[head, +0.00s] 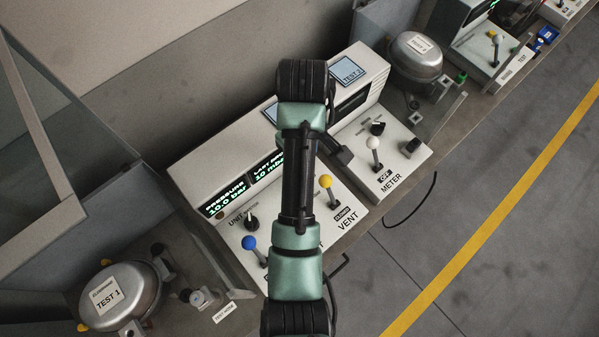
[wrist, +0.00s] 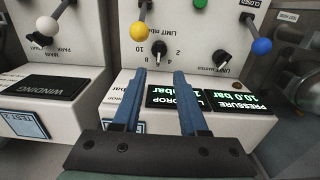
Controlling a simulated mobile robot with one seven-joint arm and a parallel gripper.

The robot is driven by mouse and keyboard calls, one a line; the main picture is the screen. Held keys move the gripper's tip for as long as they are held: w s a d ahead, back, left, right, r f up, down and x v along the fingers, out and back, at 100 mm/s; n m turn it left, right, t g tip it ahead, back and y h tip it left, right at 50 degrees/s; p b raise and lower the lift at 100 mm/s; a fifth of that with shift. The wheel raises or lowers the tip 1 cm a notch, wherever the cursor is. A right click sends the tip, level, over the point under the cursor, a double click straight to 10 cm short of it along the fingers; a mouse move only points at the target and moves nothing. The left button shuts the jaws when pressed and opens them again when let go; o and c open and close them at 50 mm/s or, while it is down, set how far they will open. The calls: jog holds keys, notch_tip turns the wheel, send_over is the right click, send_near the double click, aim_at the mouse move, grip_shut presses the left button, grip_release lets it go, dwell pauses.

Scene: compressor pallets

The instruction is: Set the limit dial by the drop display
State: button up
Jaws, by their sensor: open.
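The limit dial (wrist: 159,47), a small black knob with numbers around it, is on the white panel in the wrist view, just beyond my fingertips. Its exact setting is too small to tell. My gripper (wrist: 160,74) is open and empty, with its two blue fingers pointing toward the dial, apart from it. The drop display (wrist: 165,101) has green digits on black, partly hidden behind a finger. In the head view the last drop display (head: 267,168) seems to read 10 mbar, its right side covered by my arm. My arm hides the dial there.
Beside it, the pressure display (head: 226,196) reads 10.0 bar. A yellow-knobbed lever (head: 326,182), a blue-knobbed lever (head: 250,243) and a white-knobbed lever (head: 373,143) stand up from the panel. A green-knobbed lever (wrist: 200,3) is close to the dial. Compressors (head: 113,296) flank the bench.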

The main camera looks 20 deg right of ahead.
jog(key=f, duration=1.1)
jog(key=shift+w+f+p, duration=0.2)
jog(key=shift+f+p, duration=0.1)
jog(key=shift+f, duration=0.05)
grip_shut()
